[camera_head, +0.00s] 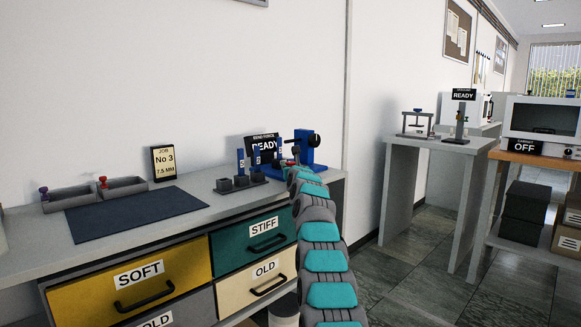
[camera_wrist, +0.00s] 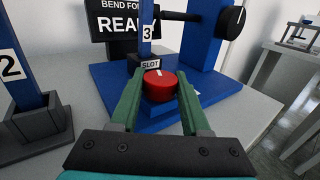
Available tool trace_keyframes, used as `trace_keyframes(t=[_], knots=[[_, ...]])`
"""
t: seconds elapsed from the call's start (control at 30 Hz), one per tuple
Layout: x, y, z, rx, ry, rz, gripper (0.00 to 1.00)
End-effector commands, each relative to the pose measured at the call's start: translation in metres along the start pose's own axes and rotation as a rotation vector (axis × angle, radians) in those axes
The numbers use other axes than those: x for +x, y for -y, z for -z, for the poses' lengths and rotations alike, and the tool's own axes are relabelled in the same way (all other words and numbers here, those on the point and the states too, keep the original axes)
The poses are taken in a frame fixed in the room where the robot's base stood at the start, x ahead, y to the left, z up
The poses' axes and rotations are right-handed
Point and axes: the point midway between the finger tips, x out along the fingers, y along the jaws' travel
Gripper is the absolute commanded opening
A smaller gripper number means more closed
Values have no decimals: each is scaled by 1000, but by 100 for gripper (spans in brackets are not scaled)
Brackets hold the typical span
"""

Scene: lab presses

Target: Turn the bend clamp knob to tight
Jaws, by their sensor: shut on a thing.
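A round red knob (camera_wrist: 158,88) with a short white mark sits low on the blue base of the bend rig (camera_wrist: 222,82), just in front of a block labelled SLOT (camera_wrist: 150,65). The mark points roughly away from me, toward the SLOT block. My gripper (camera_wrist: 160,80) has its two green fingers on either side of the red knob and is shut on it. In the head view the blue bend rig (camera_head: 305,148) stands at the right end of the bench, and my arm hides part of it. No tight label is readable.
A black knob (camera_wrist: 232,20) with a white mark is on the rig's blue upright. A READY sign (camera_wrist: 125,22) stands behind. A grey holder (camera_wrist: 38,122) with a numbered blue strip is at left. The dark mat (camera_head: 135,213) is bare.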

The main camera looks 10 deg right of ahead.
Motion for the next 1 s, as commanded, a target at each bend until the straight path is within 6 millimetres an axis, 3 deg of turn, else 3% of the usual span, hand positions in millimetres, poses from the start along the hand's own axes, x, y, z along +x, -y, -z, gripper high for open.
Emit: trace_keyframes(t=[0.43, 0.47, 0.7, 1.0], knots=[[0, 1, 1, 0, 1, 16, 0], [0, 1, 1, 0, 1, 16, 50], [0, 0, 0, 0, 1, 15, 76], [-1, 0, 0, 0, 2, 15, 76]])
